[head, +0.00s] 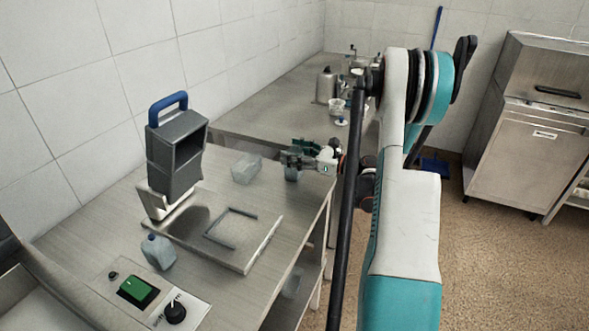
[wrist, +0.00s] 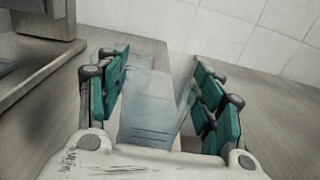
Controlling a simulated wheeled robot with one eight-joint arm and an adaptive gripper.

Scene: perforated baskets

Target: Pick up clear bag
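A see-through, pale bluish item, which looks like the clear bag (wrist: 150,115), lies between the fingers of my gripper (wrist: 160,62) in the wrist view. My gripper has its green-padded fingers spread on either side of it, and I cannot tell whether either finger touches it. In the head view my gripper (head: 290,157) is over the far right part of the steel table.
A grey device with a blue handle (head: 176,150), a flat steel plate (head: 185,232) and a translucent jug (head: 158,252) stand nearer. A second table (head: 265,120) is behind.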

